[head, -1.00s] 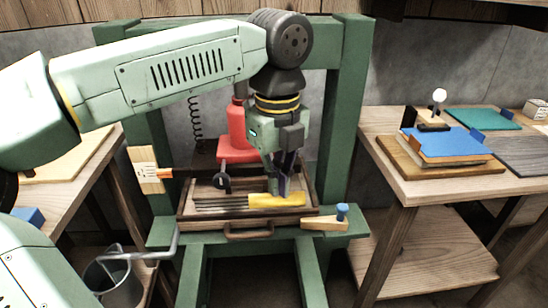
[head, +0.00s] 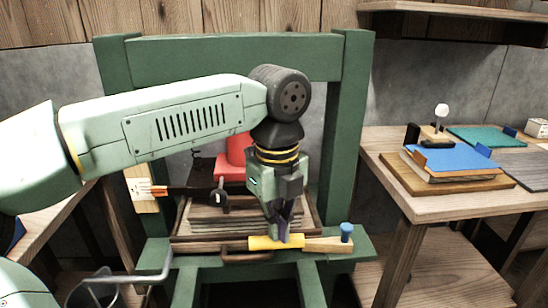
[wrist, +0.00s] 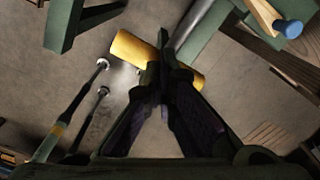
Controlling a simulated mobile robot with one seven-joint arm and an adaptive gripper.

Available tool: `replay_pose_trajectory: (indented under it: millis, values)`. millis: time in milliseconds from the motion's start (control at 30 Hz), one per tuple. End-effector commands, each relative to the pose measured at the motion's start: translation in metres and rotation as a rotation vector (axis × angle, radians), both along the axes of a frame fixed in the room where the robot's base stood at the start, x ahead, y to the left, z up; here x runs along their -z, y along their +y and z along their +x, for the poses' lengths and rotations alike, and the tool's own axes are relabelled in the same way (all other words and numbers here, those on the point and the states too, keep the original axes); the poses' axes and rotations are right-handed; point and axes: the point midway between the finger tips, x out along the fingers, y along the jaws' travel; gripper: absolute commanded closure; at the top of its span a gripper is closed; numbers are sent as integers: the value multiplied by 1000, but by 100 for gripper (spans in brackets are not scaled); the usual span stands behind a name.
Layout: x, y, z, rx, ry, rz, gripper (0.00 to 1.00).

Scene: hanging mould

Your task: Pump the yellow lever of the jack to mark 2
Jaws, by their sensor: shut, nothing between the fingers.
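The yellow lever (head: 262,243) is a cylinder lying level across the front edge of the tray, in front of the red jack (head: 238,150). My gripper (head: 283,238) points down, shut and empty, with its fingertips at the right part of the lever. In the wrist view the shut fingertips (wrist: 164,52) overlap the yellow lever (wrist: 132,48); I cannot tell whether they press on it. A pale mark plate (head: 142,196) stands at the left, with an orange-tipped pointer (head: 158,191) across it. Its mark numbers are too small to read. My arm hides part of the jack.
A green frame (head: 346,130) surrounds the jack. A wooden piece with a blue knob (head: 346,231) sits just right of the lever. A metal can (head: 92,293) is at lower left. The right table (head: 415,208) holds books.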

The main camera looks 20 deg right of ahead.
Motion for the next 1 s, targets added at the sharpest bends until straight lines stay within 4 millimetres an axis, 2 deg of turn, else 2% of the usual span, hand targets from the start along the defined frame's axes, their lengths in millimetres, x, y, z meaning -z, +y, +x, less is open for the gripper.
replay_pose_trajectory:
  millis: [33, 100, 800, 900, 1000]
  values:
    - [-13, 0, 0, 0, -1, -1, 100]
    - [-25, 0, 0, 0, -1, -1, 100]
    - [-138, 0, 0, 0, 0, -1, 100]
    - [-147, 0, 0, 0, 0, -2, 100]
    - [-147, 0, 0, 0, 0, -1, 100]
